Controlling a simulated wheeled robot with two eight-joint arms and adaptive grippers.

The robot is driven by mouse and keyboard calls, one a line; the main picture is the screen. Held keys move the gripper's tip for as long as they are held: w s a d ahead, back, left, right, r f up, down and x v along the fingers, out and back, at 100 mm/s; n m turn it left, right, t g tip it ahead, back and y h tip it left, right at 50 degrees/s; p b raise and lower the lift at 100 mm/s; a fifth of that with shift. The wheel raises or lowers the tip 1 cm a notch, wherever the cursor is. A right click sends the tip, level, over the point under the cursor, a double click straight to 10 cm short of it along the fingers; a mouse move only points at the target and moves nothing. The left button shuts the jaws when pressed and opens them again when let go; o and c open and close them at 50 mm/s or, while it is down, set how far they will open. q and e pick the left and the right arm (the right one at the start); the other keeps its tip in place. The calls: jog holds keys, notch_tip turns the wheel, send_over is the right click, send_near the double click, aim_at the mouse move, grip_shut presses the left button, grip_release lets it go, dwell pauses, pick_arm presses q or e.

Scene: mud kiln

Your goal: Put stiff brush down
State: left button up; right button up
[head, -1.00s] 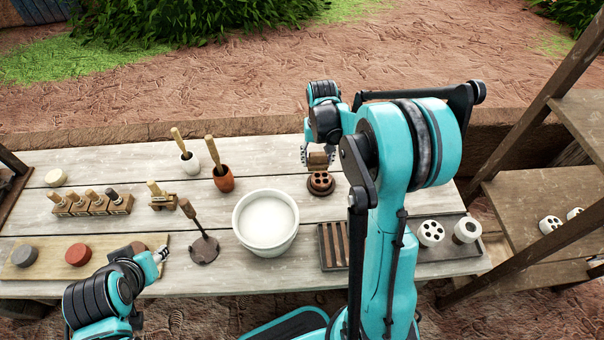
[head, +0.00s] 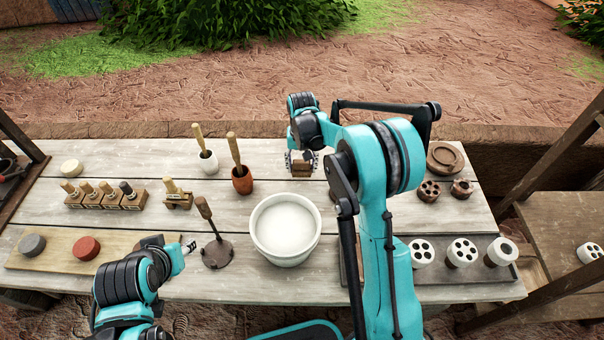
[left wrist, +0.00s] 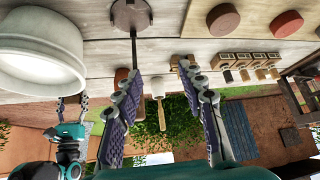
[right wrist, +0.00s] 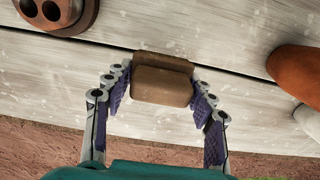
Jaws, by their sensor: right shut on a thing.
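The stiff brush seems to be the brown block (head: 302,166) in my right gripper (head: 302,159). In the right wrist view the block (right wrist: 163,84) sits between the two fingers, over pale table boards. Whether its underside touches the table cannot be told. My left gripper (head: 190,246) is at the front left of the table, near the dark stand with an upright handle (head: 216,252). In the left wrist view its fingers (left wrist: 160,78) are apart with nothing between them.
The orange pot (head: 242,180) stands left of the brush, with a white pot (head: 208,162) beyond. A white bucket (head: 286,258) is in front. A dark holed piece (right wrist: 58,12) is near the right gripper. Small wooden holders (head: 103,197) stand at left. Boards around the brush are bare.

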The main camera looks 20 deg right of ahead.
aim_at(302, 172)
jog(key=shift+f+b, duration=0.6)
jog(key=shift+f, duration=1.05)
jog(key=shift+f, duration=0.25)
jog(key=o, duration=1.6)
jog(key=shift+c, duration=0.2)
jog(key=shift+r, duration=0.1)
